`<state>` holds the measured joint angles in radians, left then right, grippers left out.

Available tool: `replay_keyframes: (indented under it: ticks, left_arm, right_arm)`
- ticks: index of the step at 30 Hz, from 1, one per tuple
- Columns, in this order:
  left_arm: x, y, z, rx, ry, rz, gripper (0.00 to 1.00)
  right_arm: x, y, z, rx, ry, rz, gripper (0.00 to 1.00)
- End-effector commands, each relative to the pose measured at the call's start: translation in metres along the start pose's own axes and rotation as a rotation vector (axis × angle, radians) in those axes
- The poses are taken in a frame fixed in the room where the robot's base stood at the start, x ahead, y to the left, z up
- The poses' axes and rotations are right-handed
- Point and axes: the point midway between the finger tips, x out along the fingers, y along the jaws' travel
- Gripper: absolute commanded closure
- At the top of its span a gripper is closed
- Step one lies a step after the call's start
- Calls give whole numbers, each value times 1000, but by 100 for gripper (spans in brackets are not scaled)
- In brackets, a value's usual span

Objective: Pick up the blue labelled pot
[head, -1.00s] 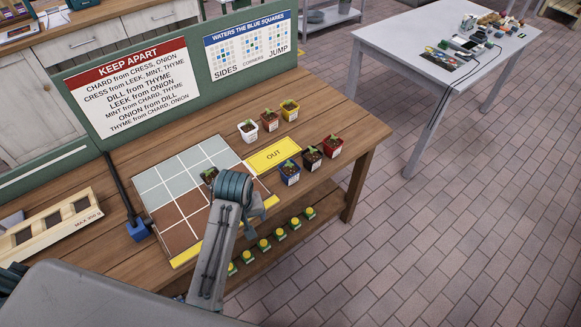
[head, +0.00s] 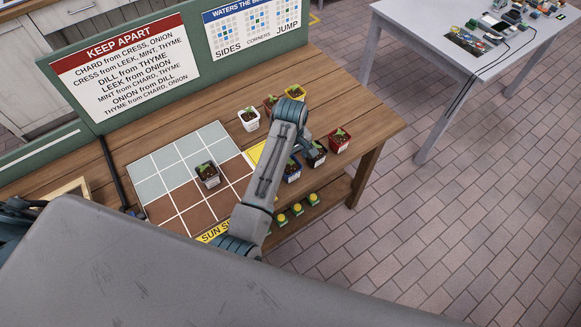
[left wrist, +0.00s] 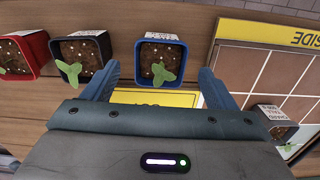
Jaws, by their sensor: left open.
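The blue labelled pot (head: 292,174), with soil and a green seedling, stands on the wooden bench and is partly hidden by my left arm in the head view. In the left wrist view the blue pot (left wrist: 160,57) is upright, its white label on the far side. My left gripper (left wrist: 158,76) is open and empty, with one finger at each side of the pot's near end. I cannot tell whether the fingers touch it. In the head view the left gripper (head: 308,148) is above the pot row. My right gripper is out of view.
A dark pot (left wrist: 82,55) stands close beside the left finger, with a red pot (left wrist: 20,55) beyond. A tiled grid (head: 178,209) holds one dark pot (head: 208,176).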

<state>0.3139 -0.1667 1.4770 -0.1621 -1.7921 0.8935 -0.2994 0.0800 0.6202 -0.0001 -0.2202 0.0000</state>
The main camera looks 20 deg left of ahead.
Motion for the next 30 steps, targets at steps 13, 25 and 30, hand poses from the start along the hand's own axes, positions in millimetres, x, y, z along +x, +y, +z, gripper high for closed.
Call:
replay_keyframes:
  ticks: [13,25,30]
  left_arm:
    - [47,1,-4,0,-1,-1,20]
    - [48,1,-4,0,0,0,56]
    - [47,1,-4,0,1,1,73]
  right_arm:
    - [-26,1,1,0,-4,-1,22]
    - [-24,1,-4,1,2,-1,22]
    - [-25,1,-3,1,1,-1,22]
